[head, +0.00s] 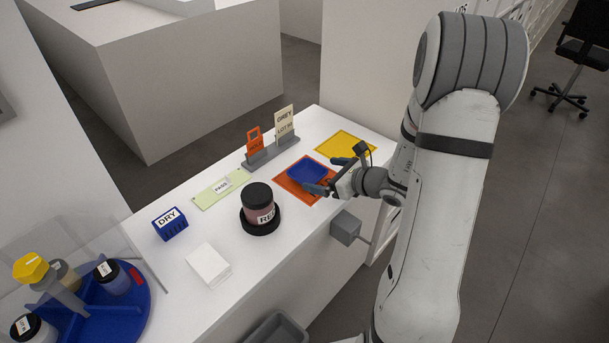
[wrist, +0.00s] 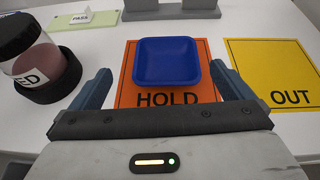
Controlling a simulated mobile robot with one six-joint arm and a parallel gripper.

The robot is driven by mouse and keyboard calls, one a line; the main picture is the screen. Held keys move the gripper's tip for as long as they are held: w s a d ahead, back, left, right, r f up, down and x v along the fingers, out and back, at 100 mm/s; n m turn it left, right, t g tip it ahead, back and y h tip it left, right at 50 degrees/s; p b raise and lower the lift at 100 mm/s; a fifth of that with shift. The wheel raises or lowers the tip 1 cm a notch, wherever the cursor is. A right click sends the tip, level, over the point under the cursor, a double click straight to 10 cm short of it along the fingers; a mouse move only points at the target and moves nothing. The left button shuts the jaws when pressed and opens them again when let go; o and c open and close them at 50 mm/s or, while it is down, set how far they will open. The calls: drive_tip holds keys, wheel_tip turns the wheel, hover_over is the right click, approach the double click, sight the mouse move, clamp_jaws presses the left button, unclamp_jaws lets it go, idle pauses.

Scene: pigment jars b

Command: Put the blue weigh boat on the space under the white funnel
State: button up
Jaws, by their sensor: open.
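The blue weigh boat (head: 306,170) lies upright and empty on the orange HOLD mat (head: 291,187). In the wrist view, the boat (wrist: 166,62) sits over the upper part of the mat (wrist: 125,92). My gripper (head: 329,177) is open at the boat's near right side in the head view. In the wrist view, my gripper (wrist: 161,74) has its fingertips spread to either side of the boat, with visible gaps. Nothing is held. I cannot make out a white funnel or the space under it in either view.
A yellow OUT mat (wrist: 275,75) lies beside the orange mat. A dark-lidded jar (head: 258,204) stands left of the boat, and a grey card holder (head: 272,153) behind it. A blue DRY box (head: 170,225), white block (head: 208,265) and blue divided tray (head: 125,318) with jars are further left.

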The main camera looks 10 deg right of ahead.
sight(299, 169)
drive_tip(key=shift+w+d+f+m, duration=0.25)
drive_tip(key=shift+d+f+m, duration=0.05)
drive_tip(key=shift+f+m, duration=0.1)
drive_tip(key=shift+w+a+f, duration=0.15)
drive_tip(key=shift+w, duration=0.15)
drive_tip(key=p+x, duration=0.1)
drive_tip(key=x, duration=0.5)
drive_tip(key=shift+w+a+f, duration=0.2)
drive_tip(key=shift+a+f, duration=0.05)
drive_tip(key=shift+c, duration=0.4)
drive_tip(key=c, duration=1)
drive_tip(key=shift+r, duration=0.1)
